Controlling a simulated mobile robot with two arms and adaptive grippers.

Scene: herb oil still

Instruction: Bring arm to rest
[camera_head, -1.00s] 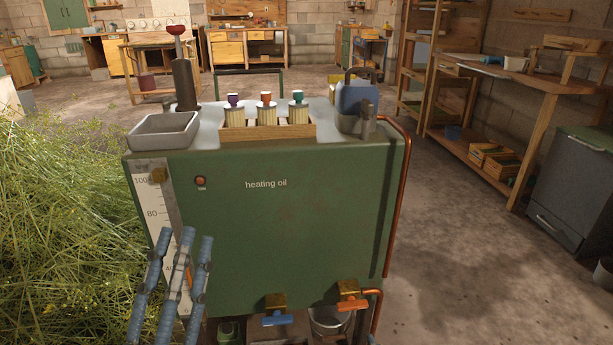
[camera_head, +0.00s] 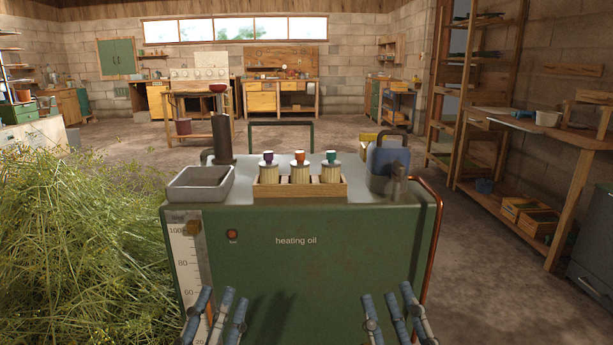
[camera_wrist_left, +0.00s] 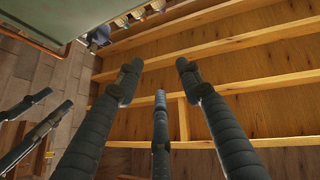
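The green tank (camera_head: 330,250) marked "heating oil" stands straight ahead in the head view. My left gripper (camera_head: 220,300) is at the bottom of the head view, in front of the tank's scale (camera_head: 188,258). In the left wrist view this gripper (camera_wrist_left: 158,80) has its three fingers spread, with nothing between them. My right gripper (camera_head: 393,303) is at the bottom right, in front of the tank, its fingers apart and empty. The lower parts of both hands are cut off by the frame.
On the tank stand a grey tray (camera_head: 200,185), a wooden rack (camera_head: 300,190) with three colour-capped bottles, and a blue can (camera_head: 388,165). A herb heap (camera_head: 80,230) lies at left. Shelves (camera_head: 475,95) and a workbench (camera_head: 540,128) stand at right. Floor between is clear.

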